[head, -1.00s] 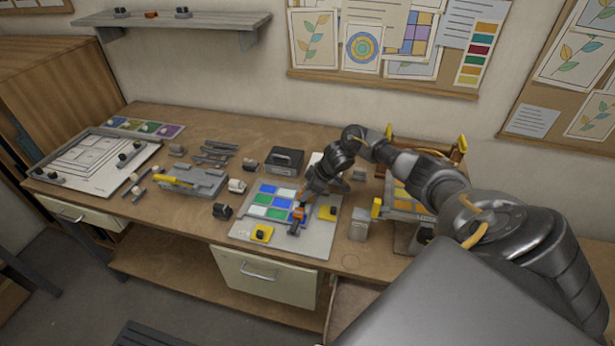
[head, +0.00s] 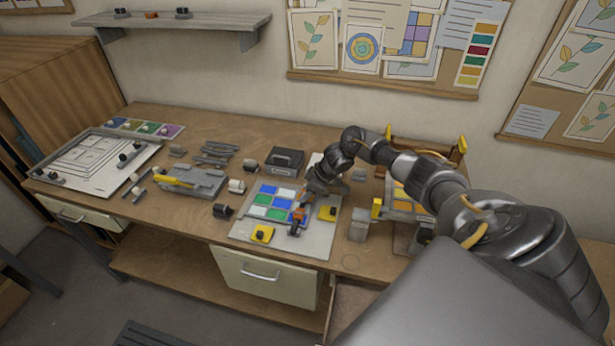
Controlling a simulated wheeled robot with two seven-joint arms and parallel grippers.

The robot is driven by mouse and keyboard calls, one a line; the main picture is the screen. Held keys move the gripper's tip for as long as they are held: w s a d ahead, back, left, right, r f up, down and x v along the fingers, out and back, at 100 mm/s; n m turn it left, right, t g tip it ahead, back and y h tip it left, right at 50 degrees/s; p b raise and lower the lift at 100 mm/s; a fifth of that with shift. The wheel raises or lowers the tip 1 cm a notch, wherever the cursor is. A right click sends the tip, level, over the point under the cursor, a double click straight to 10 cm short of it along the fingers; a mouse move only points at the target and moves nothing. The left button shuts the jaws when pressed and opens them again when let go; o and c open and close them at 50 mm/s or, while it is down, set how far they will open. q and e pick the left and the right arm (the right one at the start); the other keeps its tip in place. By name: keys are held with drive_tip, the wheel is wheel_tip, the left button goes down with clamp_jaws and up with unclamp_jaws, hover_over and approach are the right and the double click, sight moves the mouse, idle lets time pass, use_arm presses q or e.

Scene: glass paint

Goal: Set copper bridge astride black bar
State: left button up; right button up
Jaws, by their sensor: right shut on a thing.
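The copper bridge (head: 298,214) is a small orange-brown piece at the tip of my right gripper (head: 300,210). The gripper is shut on it, low over the front right part of the grey panel with coloured glass squares. A dark bar (head: 294,230), which looks like the black bar, lies just in front of and below the copper piece. At this size I cannot tell whether the bridge touches the bar or sits astride it. My left gripper is not in view.
The grey panel (head: 310,244) carries blue, green and white squares. Yellow blocks with dark knobs (head: 262,233) (head: 327,213) stand on either side of the bar.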

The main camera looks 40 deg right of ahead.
drive_tip(key=shift+f+b, duration=0.35)
drive_tip(key=shift+f, duration=0.3)
drive_tip(key=shift+r, duration=0.15)
drive_tip(key=shift+r+p, duration=0.55)
drive_tip(key=shift+f, duration=0.2)
idle(0.5)
drive_tip(key=shift+f+b, duration=0.4)
drive_tip(key=shift+r+p, duration=0.4)
drive_tip(key=shift+r, duration=0.35)
idle(0.6)
drive_tip(key=shift+r, duration=1.4)
